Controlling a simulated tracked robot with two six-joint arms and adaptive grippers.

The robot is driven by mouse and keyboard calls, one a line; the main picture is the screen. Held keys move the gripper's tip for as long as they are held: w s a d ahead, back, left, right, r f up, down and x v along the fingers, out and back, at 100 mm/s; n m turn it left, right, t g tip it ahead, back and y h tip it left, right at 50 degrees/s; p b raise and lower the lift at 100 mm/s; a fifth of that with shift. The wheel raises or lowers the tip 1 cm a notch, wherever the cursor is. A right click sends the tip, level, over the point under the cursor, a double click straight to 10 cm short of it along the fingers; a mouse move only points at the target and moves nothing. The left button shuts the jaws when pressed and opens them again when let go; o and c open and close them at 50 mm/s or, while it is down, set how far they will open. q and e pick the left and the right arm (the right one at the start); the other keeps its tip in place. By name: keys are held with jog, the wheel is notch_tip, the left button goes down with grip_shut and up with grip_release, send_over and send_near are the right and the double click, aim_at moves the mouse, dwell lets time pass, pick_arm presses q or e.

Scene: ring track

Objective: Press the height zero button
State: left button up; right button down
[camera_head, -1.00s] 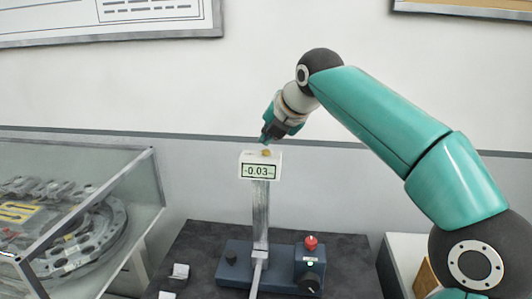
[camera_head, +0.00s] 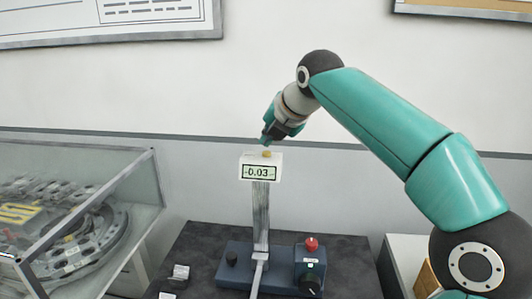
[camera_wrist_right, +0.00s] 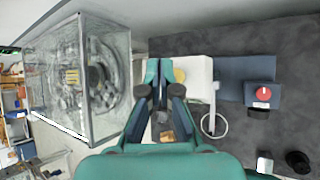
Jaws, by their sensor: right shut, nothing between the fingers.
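The height gauge (camera_head: 262,174) is a white box on a grey post, and its display (camera_head: 259,172) reads -0.03. A small yellow button (camera_head: 267,154) sits on top of the box. My right gripper (camera_head: 266,142) is shut and empty, with its tips just above the button; a small gap seems to show. In the right wrist view, the shut fingers (camera_wrist_right: 158,70) are beside the yellow button (camera_wrist_right: 179,75), which shows just to their right. My left gripper is not in view.
The gauge stands on a blue base on a dark table (camera_head: 200,245). A control block with a red knob (camera_head: 311,243) is right of the post. A glass case (camera_head: 150,195) with a ring track stands at the left. A poster hangs on the wall.

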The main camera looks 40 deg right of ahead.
aim_at(268, 153)
jog(key=shift+f, duration=0.1)
jog(key=shift+f, duration=0.25)
jog(key=shift+s+f+b, duration=0.1)
jog(key=shift+f+b, duration=0.5)
dwell(0.6)
jog(key=shift+r, duration=0.1)
jog(key=shift+r+p, duration=0.9)
jog(key=shift+p, duration=0.15)
jog(key=shift+r, duration=0.1)
notch_tip(268, 153, up, 5)
jog(key=p, duration=0.5)
dwell(0.7)
